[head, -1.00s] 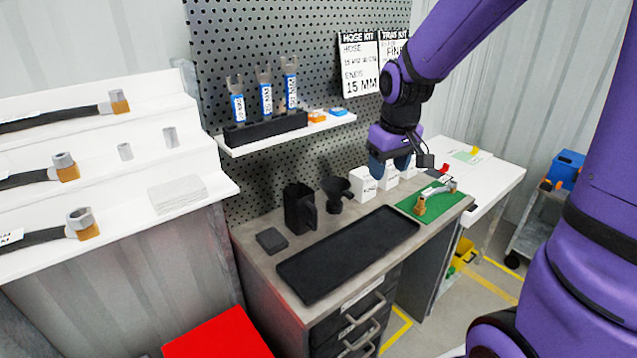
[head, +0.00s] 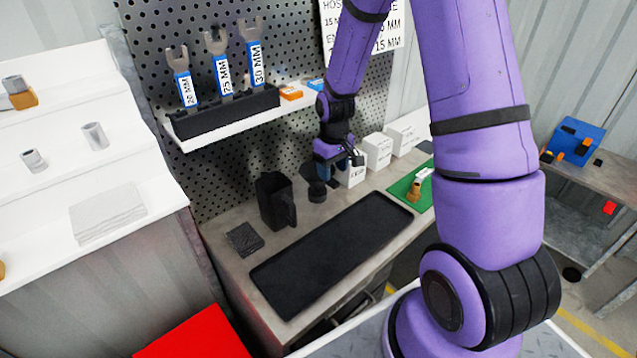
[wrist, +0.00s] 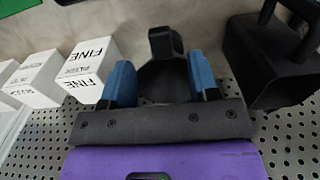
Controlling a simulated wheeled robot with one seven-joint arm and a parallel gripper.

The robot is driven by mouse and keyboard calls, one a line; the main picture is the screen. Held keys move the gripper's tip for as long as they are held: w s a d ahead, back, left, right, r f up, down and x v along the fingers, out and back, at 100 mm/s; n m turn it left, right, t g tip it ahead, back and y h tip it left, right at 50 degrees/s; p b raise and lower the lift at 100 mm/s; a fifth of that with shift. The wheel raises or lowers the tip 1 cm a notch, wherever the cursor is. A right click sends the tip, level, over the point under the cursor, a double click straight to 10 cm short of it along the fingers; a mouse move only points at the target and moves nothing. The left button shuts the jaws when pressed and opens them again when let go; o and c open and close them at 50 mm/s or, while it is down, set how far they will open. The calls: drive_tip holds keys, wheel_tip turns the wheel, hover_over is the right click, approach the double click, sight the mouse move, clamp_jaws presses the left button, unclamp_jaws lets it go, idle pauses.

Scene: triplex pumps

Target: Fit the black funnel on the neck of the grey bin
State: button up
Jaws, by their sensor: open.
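The black funnel (head: 316,191) stands on the grey workbench, partly hidden under my gripper in the head view. My gripper (head: 325,172) is right above it, pointing down. In the wrist view the two blue fingers of my gripper (wrist: 162,78) are apart, one on each side of the funnel's dark round body. A black block-shaped part of the funnel (wrist: 165,42) shows beyond the fingers. I cannot tell whether the fingers touch the funnel. I cannot pick out the grey bin or its neck in these frames.
A black jug (head: 276,203) stands close to the funnel, and white boxes (head: 378,151) stand on its other side. A black tray (head: 335,250) lies in front. A shelf with wrenches (head: 222,120) hangs above. A green mat (head: 400,186) lies to the right.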

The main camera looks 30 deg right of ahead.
sight(332, 181)
drive_tip(key=shift+s+a+f, duration=0.1)
drive_tip(key=shift+f, duration=3.05)
drive_tip(key=c, duration=1)
